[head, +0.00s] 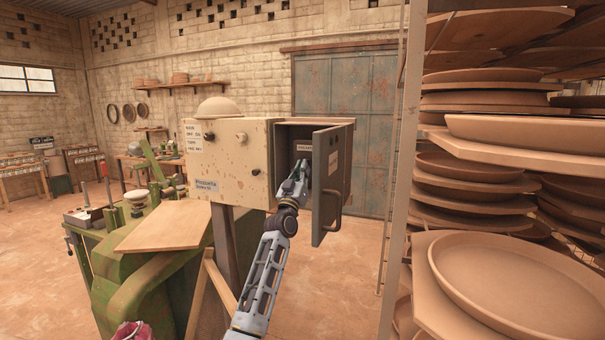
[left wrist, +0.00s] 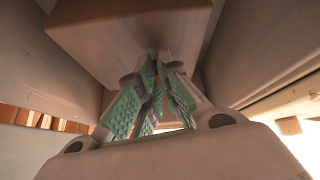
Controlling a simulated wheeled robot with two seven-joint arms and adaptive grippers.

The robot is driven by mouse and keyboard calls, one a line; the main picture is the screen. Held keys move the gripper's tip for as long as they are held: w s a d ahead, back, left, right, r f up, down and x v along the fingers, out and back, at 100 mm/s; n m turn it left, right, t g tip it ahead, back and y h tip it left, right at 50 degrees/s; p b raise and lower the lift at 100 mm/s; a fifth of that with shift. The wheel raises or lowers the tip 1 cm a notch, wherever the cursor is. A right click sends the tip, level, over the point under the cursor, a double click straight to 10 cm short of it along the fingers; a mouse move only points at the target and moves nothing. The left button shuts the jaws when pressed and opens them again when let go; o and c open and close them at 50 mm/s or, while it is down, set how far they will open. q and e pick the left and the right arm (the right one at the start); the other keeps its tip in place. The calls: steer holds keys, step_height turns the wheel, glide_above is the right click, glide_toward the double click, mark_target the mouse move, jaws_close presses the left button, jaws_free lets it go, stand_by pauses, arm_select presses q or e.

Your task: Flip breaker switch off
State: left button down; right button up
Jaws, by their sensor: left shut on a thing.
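A cream electrical cabinet (head: 228,160) stands in the middle of the head view, and its grey door (head: 330,180) with a curved handle hangs open on the right. My left gripper (head: 304,168) reaches inside the open compartment. In the left wrist view, the green-padded fingers (left wrist: 155,95) are closed together beneath a brownish box-shaped part (left wrist: 135,40). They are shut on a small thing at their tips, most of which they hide. The breaker switch cannot be made out clearly, and its position cannot be told. My right gripper is not in view.
The open door stands close to the right of my left arm. A rack (head: 470,155) of stacked round clay plates fills the right side. A green machine (head: 145,260) with a wooden board (head: 165,225) stands at the left. Floor is free between cabinet and rack.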

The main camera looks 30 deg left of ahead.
arm_select(q)
steer(key=shift+r, duration=0.1)
steer(key=c, duration=1.5)
jaws_free()
steer(key=shift+s, duration=0.1)
steer(key=shift+v, duration=6)
